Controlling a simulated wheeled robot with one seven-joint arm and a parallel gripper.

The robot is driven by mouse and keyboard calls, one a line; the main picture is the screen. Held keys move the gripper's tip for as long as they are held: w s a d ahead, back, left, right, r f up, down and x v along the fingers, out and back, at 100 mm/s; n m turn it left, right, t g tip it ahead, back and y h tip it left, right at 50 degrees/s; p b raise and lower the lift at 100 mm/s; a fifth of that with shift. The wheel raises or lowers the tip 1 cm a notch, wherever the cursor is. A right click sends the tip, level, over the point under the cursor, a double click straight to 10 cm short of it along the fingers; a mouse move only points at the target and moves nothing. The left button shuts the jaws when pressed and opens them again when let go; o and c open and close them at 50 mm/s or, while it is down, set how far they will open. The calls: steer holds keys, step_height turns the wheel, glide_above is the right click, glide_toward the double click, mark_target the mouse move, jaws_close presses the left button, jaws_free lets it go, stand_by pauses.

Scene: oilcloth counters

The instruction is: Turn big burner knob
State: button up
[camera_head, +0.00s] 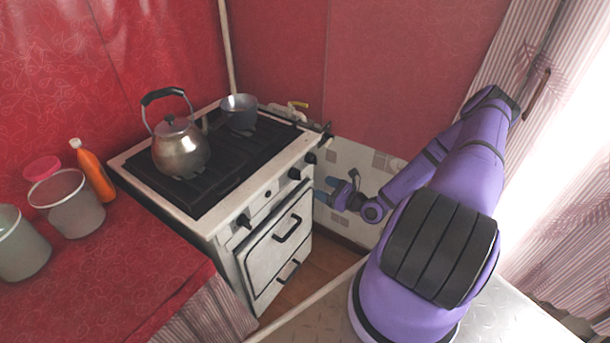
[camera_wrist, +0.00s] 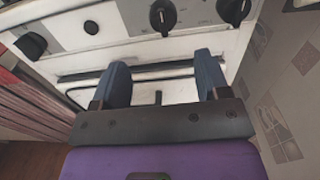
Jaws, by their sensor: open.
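The white stove (camera_head: 225,228) has black knobs along its front panel. In the head view these are a left knob (camera_head: 243,221), a knob further right (camera_head: 294,174) and the rightmost knob (camera_head: 310,158). The wrist view shows a left knob (camera_wrist: 31,45), a middle knob (camera_wrist: 163,16) and a right knob (camera_wrist: 233,10) near the top edge. I cannot tell which one belongs to the big burner. My gripper (camera_wrist: 162,68) is open and empty, its two blue fingers apart, in front of the oven door and below the knobs. In the head view my gripper (camera_head: 324,190) is right of the stove front.
A kettle (camera_head: 181,150) and a pot (camera_head: 239,112) stand on the stove top. The oven door handle (camera_head: 287,229) sticks out below the knobs. A red counter (camera_head: 130,270) with buckets and an orange bottle (camera_head: 96,176) is at left. A tiled wall (camera_head: 340,160) is at right.

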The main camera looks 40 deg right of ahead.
mark_target(300, 176)
steer(key=x, duration=1)
steer(key=shift+w+d+f, duration=0.1)
steer(key=shift+w+f, duration=0.05)
steer(key=shift+w, duration=0.25)
steer(key=shift+c, duration=0.5)
steer(key=c, duration=0.8)
